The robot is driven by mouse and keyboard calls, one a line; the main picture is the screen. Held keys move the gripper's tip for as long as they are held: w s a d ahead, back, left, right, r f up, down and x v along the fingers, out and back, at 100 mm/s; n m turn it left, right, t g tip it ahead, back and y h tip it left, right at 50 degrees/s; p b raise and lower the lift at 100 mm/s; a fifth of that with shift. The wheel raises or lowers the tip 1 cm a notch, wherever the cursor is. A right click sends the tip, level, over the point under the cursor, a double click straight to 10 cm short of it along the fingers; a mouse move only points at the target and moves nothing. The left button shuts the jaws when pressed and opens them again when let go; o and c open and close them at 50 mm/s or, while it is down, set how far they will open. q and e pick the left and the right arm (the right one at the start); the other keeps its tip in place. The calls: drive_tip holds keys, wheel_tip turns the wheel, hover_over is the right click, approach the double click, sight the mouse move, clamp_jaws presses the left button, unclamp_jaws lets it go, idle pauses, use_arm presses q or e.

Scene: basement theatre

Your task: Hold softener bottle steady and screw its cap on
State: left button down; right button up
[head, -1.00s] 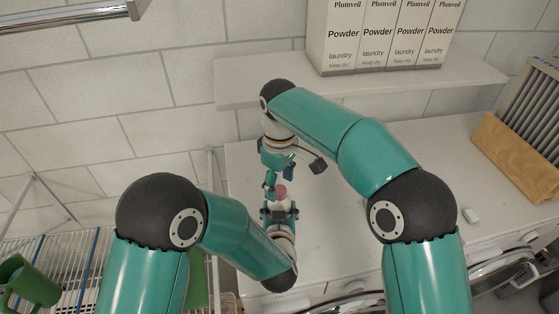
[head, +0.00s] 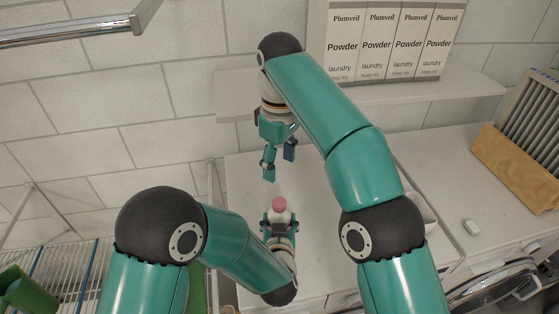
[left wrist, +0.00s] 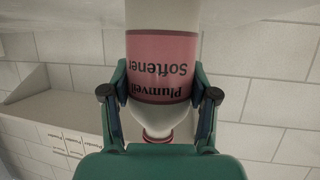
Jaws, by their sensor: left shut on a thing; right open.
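The softener bottle is white with a pink label (left wrist: 160,65) and shows upside down in the left wrist view. In the head view its pink cap (head: 279,204) sits on top of the white neck. I cannot tell how tight the cap is. My left gripper (head: 280,224) is shut around the bottle below the cap, one finger on each side. In the left wrist view the cap (left wrist: 158,137) is partly hidden behind my gripper's body. My right gripper (head: 279,163) is open and empty, apart from the cap and farther back than it.
White counter (head: 310,185) lies around the bottle, mostly clear. Several powder boxes (head: 390,45) stand on a wall shelf (head: 470,90) behind. A wooden-fronted rack (head: 515,165) and a small white block (head: 472,227) are at the right. A green mug (head: 28,292) is at lower left.

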use_arm(q)
drive_tip(key=shift+c, duration=1.1)
unclamp_jaws()
drive_tip(key=shift+s, duration=0.1)
drive_tip(key=v, duration=1.1)
drive_tip(key=shift+s+r, duration=0.2)
drive_tip(key=shift+s, duration=0.15)
